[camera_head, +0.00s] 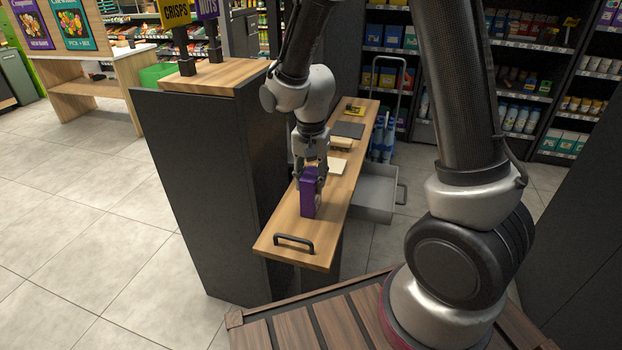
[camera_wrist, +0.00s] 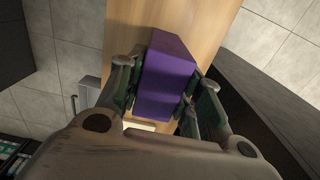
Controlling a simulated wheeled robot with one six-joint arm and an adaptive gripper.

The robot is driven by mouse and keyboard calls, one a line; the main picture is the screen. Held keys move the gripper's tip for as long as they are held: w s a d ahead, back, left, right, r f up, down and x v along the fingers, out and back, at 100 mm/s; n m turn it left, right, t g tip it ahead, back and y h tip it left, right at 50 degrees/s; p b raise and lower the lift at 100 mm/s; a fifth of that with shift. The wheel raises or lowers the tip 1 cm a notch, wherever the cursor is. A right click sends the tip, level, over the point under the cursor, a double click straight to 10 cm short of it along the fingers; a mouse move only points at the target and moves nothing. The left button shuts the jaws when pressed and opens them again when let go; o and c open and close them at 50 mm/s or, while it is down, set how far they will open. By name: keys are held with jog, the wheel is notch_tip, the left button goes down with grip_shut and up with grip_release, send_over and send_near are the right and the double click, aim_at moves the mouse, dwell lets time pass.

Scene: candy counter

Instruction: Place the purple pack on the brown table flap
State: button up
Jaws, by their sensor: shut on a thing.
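The purple pack (camera_head: 308,196) is upright over the near part of a long, light-brown wooden flap (camera_head: 275,227). My gripper (camera_head: 309,172) is shut on the pack from above. In the wrist view, the pack (camera_wrist: 168,78) sits between the two fingers (camera_wrist: 162,100), with the wood (camera_wrist: 190,18) behind it. The pack's lower end is at or very near the wood; I cannot tell whether it touches. The fingers hide parts of the pack's sides.
A black handle (camera_head: 294,243) sits at the flap's near end. Farther along lie a pale block (camera_head: 337,166), a dark mat (camera_head: 348,130) and a yellow item (camera_head: 354,110). A dark cabinet (camera_head: 205,180) stands left, an open grey drawer (camera_head: 375,193) right.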

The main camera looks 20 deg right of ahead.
jog(key=shift+f, duration=0.1)
jog(key=o, duration=1.1)
notch_tip(320, 180, up, 12)
jog(key=shift+f, duration=0.15)
jog(key=s+d+r+n+t, duration=0.2)
jog(key=s+d+r+n, duration=0.1)
jog(key=s+d+r, duration=0.2)
jog(key=s+d+r+n+t, duration=0.2)
jog(key=s+d+r+n, duration=0.2)
jog(key=s+d, duration=0.6)
jog(key=s+r, duration=0.2)
jog(key=s, duration=0.2)
